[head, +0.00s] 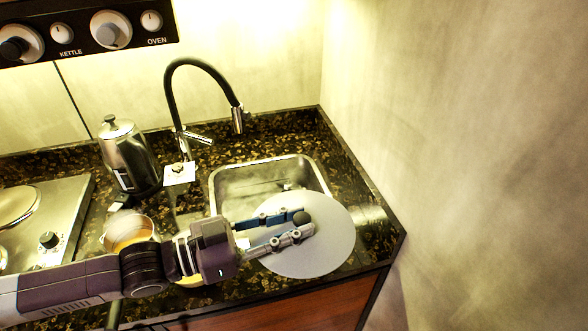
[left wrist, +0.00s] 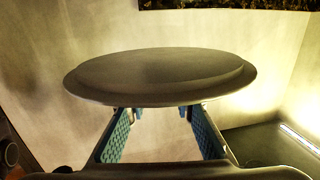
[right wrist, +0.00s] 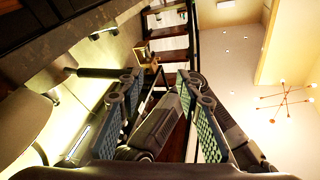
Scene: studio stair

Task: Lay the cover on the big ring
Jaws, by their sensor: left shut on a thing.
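The cover (head: 320,248) is a pale round disc with a dark knob (head: 301,217). My left gripper (head: 300,222) is shut on the knob and holds the cover over the front right of the sink and the counter edge. In the left wrist view the cover (left wrist: 160,80) spans the space beyond the fingertips (left wrist: 158,112); the knob cannot be made out there. A round ring with a silvery top (head: 16,204) shows on the steel hob at the left, cut off by the picture edge. My right gripper (right wrist: 158,88) shows only in the right wrist view, open and empty.
A bowl (head: 128,232) sits beside my left forearm. The sink (head: 255,180) and black tap (head: 205,64) are at the back. A wall (head: 460,130) closes off the right. My left arm hides the front counter.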

